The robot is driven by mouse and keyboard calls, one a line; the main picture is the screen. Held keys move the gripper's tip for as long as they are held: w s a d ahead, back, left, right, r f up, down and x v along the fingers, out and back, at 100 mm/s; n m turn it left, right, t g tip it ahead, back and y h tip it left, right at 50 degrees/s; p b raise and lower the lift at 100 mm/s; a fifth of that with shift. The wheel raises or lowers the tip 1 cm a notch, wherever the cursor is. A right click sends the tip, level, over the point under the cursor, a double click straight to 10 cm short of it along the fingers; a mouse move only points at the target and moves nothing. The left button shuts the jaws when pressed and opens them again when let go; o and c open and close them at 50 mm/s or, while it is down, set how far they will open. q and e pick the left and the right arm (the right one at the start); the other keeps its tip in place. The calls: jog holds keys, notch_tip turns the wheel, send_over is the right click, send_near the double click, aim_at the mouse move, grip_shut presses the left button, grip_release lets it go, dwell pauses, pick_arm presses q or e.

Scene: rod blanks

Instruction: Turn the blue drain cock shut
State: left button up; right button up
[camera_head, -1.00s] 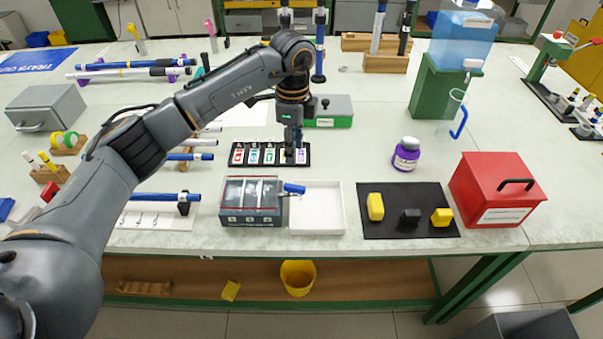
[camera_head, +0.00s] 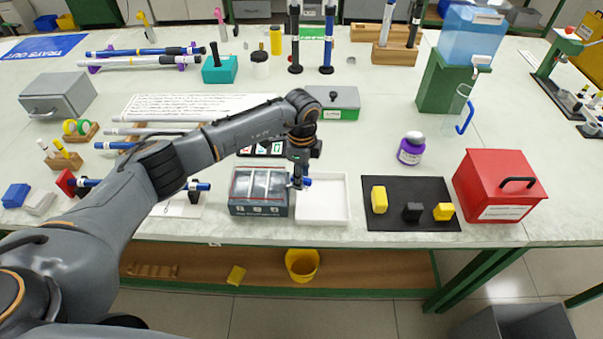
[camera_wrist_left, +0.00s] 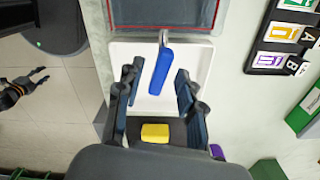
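The blue drain cock (camera_head: 307,182) sticks out from the right side of a grey, clear-topped tank (camera_head: 244,209), over a white tray (camera_head: 322,220). In the left wrist view the cock's blue handle (camera_wrist_left: 160,72) points away from the tank (camera_wrist_left: 190,16), slightly slanted, above the tray (camera_wrist_left: 203,62). My left gripper (camera_head: 299,184) is right at the cock and partly hides it. In the left wrist view my left gripper (camera_wrist_left: 158,80) is open, with the handle showing between its fingers and a gap on each side. I cannot tell its height over the handle.
A black mat (camera_head: 392,220) with yellow and black blocks lies right of the tray, then a red box (camera_head: 490,187). A card rack (camera_head: 262,151) and a green-fronted grey box (camera_head: 340,103) stand behind. The table's front edge is close to the tank.

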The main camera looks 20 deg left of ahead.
pick_arm(q)
grip_shut()
jog(key=m+b, duration=0.1)
jog(key=m, duration=0.2)
jog(key=shift+s+b, duration=0.15)
jog(key=shift+b, duration=0.25)
jog(key=m+b, duration=0.1)
jog(key=m, duration=0.1)
jog(key=m+b, duration=0.1)
jog(key=m, duration=0.1)
jog(key=shift+s+a+f+b, duration=0.1)
jog(key=shift+s+a+b, duration=0.1)
jog(key=shift+b, duration=0.1)
jog(key=m+b, duration=0.1)
jog(key=m, duration=0.1)
jog(key=m+b, duration=0.2)
jog(key=m, duration=0.1)
jog(key=m+b, duration=0.1)
jog(key=m, duration=0.1)
jog(key=shift+s+a+m, duration=0.2)
jog(key=shift+a+m, duration=0.05)
jog(key=shift+m, duration=0.05)
jog(key=shift+r+b, duration=0.2)
jog(key=shift+b, duration=0.1)
